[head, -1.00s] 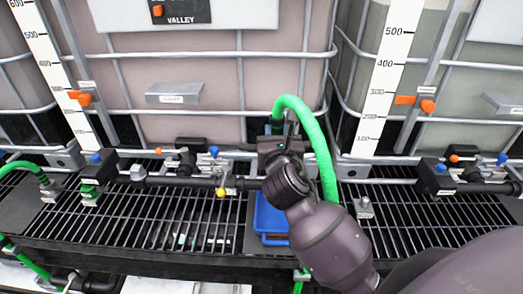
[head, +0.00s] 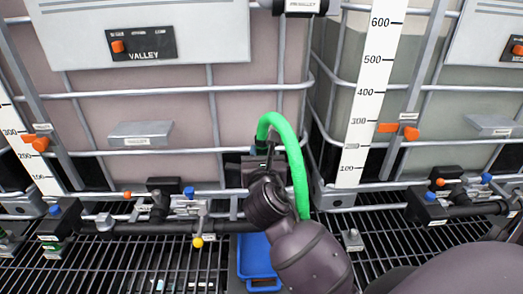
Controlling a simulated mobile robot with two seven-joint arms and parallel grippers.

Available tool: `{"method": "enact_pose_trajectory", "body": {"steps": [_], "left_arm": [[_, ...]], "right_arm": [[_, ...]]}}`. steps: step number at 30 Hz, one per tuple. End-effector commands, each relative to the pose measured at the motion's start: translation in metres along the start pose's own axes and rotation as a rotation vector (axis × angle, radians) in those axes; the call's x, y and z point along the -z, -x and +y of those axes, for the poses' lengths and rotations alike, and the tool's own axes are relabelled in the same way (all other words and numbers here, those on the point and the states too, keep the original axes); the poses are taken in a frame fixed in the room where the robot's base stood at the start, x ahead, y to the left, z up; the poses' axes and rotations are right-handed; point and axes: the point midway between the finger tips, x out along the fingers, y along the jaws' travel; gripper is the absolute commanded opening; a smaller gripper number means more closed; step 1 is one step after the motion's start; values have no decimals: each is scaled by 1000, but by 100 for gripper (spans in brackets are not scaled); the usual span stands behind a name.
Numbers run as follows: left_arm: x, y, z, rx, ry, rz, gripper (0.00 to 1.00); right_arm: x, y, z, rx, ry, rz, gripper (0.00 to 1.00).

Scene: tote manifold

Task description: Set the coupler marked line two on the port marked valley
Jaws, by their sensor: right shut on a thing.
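A green hose (head: 297,165) arches up from behind my right gripper (head: 262,160) and down its right side. My right gripper is shut on the hose's dark end piece, the coupler (head: 258,149), mostly hidden by the gripper and wrist; its marking cannot be read. It is held above the blue tray, in front of the tank. The panel marked VALLEY (head: 141,44), with an orange knob, is on the tank behind, upper left. A black fitting with a label ending in "VALLEY" (head: 300,5) shows at the top edge. My left gripper is not in view.
A blue tray (head: 257,262) stands on the black grating (head: 110,265). A black pipe (head: 170,227) with a yellow-knobbed valve (head: 198,241) runs left of my arm. A second tank and a white level scale (head: 365,90) stand right.

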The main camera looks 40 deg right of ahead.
Motion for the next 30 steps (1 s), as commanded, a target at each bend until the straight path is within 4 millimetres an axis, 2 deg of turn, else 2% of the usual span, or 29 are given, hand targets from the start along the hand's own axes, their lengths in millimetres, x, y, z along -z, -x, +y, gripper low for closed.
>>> {"method": "enact_pose_trajectory", "body": {"steps": [7, 13, 20, 30], "left_arm": [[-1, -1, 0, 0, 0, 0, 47], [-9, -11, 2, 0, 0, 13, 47], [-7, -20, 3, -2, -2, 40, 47], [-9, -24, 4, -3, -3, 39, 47]], "right_arm": [[14, 0, 0, -1, -1, -1, 0], [26, 0, 0, -1, -3, -4, 0], [40, 0, 0, -1, -1, -2, 0], [57, 0, 0, 0, 1, -1, 0]]}}
